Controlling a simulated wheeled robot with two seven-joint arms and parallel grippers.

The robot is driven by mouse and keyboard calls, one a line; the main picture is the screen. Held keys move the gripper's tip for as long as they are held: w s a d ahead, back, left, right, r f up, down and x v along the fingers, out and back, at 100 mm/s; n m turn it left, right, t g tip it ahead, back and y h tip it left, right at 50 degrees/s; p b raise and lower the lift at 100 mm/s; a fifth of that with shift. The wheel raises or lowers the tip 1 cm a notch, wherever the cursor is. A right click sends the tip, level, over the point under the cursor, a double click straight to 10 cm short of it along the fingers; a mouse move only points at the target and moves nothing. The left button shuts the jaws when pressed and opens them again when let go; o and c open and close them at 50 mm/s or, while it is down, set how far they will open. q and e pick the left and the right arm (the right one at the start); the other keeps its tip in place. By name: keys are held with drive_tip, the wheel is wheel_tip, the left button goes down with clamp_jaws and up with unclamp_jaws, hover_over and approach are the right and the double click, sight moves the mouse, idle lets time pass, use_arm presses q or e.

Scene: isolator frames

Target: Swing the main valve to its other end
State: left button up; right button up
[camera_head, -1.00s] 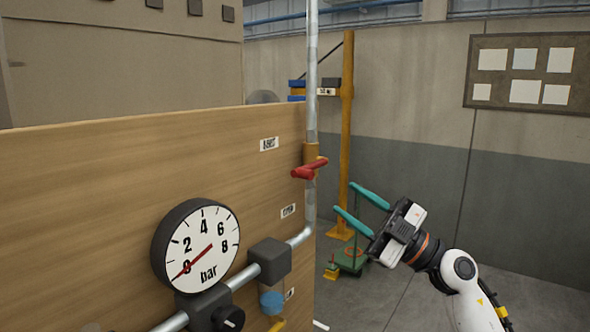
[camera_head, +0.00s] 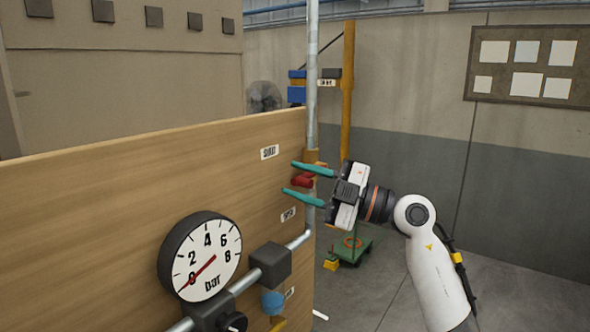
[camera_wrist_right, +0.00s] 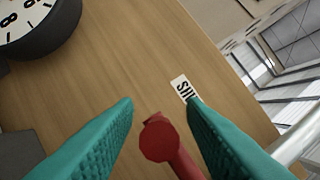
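The main valve's red handle (camera_head: 302,182) sits on the vertical pipe at the right edge of the wooden panel, on a brass-coloured body (camera_head: 312,156). My right gripper (camera_head: 292,179) is open, with one teal finger above the handle and one below it. In the right wrist view the handle's red end (camera_wrist_right: 160,140) shows between the two spread fingers (camera_wrist_right: 162,102), with gaps on both sides. An upper label (camera_head: 270,152) and a lower label (camera_head: 288,215) are on the panel beside the valve; their text is hard to read. My left gripper is not in view.
A round pressure gauge (camera_head: 200,256) with its needle near 0 stands on the panel's lower pipe, left of a dark block (camera_head: 270,262). A yellow post (camera_head: 348,95) and green cart (camera_head: 350,250) stand behind. The floor at right is clear.

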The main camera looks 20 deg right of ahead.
drive_tip(key=shift+w+a+r, duration=0.1)
drive_tip(key=shift+w+a, duration=0.3)
drive_tip(key=shift+a, duration=0.2)
clamp_jaws()
